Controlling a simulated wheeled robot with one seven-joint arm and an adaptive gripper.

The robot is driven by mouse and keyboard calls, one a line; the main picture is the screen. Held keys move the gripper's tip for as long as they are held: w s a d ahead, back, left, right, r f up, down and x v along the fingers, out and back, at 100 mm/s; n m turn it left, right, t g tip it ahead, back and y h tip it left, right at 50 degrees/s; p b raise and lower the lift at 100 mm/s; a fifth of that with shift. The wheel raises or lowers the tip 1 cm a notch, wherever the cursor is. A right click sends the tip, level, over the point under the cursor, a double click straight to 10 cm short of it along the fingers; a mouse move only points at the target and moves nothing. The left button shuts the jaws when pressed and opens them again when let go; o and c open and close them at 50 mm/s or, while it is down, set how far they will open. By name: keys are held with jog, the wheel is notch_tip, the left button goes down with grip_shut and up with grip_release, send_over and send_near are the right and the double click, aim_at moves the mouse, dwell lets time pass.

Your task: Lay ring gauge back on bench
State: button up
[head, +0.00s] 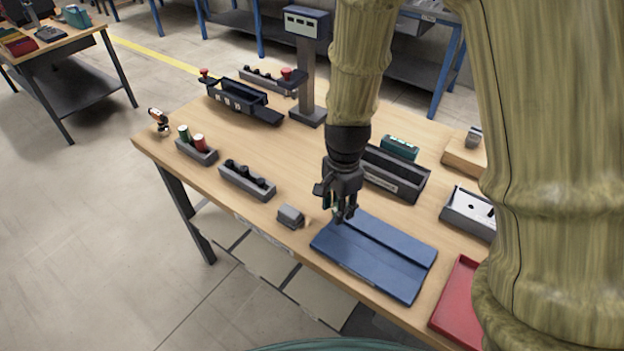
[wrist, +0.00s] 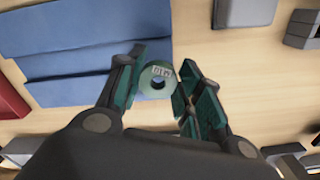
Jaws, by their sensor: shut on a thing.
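A small grey block (head: 291,216) lies left of my gripper. A dark rack (head: 247,181) stands farther left. A long dark bin (head: 392,177) is behind my gripper. A red tray (head: 458,300) lies right of the mat. Bare wood shows in the bench's middle.

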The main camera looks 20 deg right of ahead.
jog(key=shift+w+a+r, duration=0.15)
jog(key=shift+w+r, duration=0.15)
jog(key=shift+w, duration=0.3)
jog(key=w+p, duration=0.1)
jog(key=w, duration=0.2)
jog(key=w+a+f+p, duration=0.1)
jog(key=w, duration=0.2)
jog(key=w+f, duration=0.1)
jog(key=w, duration=0.3)
jog(key=shift+a+p, duration=0.3)
jog(key=shift+p, duration=0.1)
jog(key=shift+w, duration=0.15)
jog(key=shift+a+r, duration=0.1)
jog(key=shift+r, duration=0.1)
jog(key=shift+w+a+f+p, duration=0.1)
jog(key=shift+w+f+p, duration=0.3)
jog(key=shift+f, duration=0.35)
jog(key=shift+s+f+p, duration=0.2)
jog(key=shift+f+p, duration=0.1)
jog(key=shift+f, duration=0.2)
jog(key=shift+s+f+p, duration=0.15)
jog(key=shift+f+p, duration=0.15)
jog(key=shift+f, duration=0.15)
jog(key=shift+w+f, duration=0.2)
jog(key=shift+f, duration=0.1)
jog(key=shift+s, duration=0.1)
